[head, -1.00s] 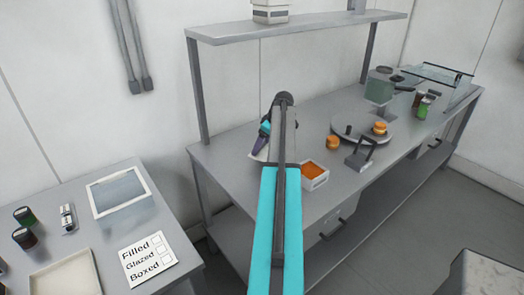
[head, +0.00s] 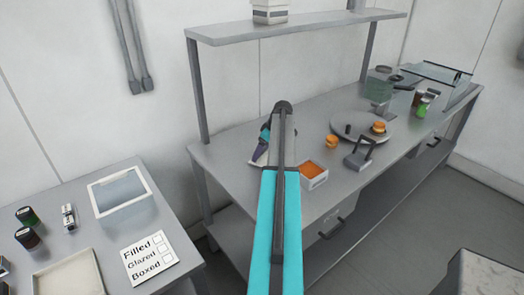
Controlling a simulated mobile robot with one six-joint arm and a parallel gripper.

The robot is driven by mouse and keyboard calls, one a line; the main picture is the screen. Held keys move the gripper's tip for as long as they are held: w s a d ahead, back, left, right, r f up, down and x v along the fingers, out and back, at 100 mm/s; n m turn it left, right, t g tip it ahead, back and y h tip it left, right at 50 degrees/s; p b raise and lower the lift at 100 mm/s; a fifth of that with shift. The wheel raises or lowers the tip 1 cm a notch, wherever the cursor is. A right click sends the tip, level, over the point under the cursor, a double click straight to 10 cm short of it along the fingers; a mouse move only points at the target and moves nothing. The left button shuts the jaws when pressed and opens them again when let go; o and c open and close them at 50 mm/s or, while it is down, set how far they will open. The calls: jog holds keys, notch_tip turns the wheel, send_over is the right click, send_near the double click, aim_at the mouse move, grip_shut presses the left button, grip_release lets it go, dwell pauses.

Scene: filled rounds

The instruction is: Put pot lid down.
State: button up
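I cannot make out a pot lid for certain. A small dark round piece (head: 397,78) lies by the clear greenish container (head: 380,83) at the far end of the bench; it may be a lid, but it is too small to tell. My arm runs up the middle of the head view and hides what is behind it. A teal and dark purple shape (head: 262,150) shows just left of the arm, above a pale piece on the bench. I cannot tell whether it is part of my wrist. My gripper's fingers cannot be made out.
The steel bench (head: 225,155) holds a white box of orange filling (head: 312,174), a dark-handled metal tool (head: 359,156), an orange round (head: 331,142) and a round plate (head: 360,122) with another round. A side table (head: 105,235) stands left. A shelf (head: 330,22) overhangs the bench.

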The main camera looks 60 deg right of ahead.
jog(key=shift+f, duration=0.15)
jog(key=o, duration=1)
jog(key=shift+r, duration=0.2)
jog(key=shift+b+v, duration=1.8)
jog(key=shift+v, duration=4.2)
